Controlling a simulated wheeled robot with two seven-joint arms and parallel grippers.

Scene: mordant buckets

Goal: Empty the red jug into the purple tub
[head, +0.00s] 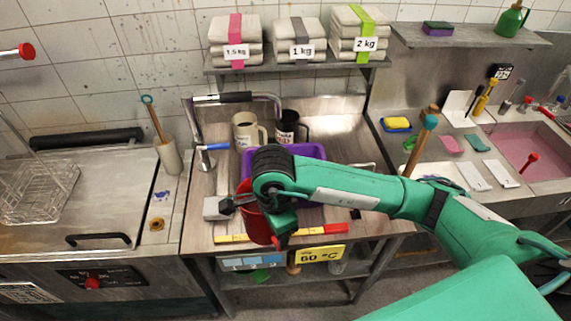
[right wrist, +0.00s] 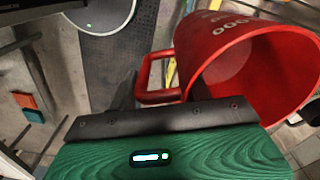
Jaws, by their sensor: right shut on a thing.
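The red jug (head: 258,226) hangs at the front of the sink bench, partly hidden by my right arm. My right gripper (head: 236,202) is shut on its handle. In the right wrist view the jug (right wrist: 232,62) has white markings, and its handle (right wrist: 158,97) meets the jaws. Its open mouth faces the right of that view; I see red inner wall there and cannot make out any liquid. My left gripper is out of view.
A cream mug (head: 245,130) and a black mug (head: 288,128) stand behind the tub. A shelf (head: 300,65) with weighted stacks hangs above.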

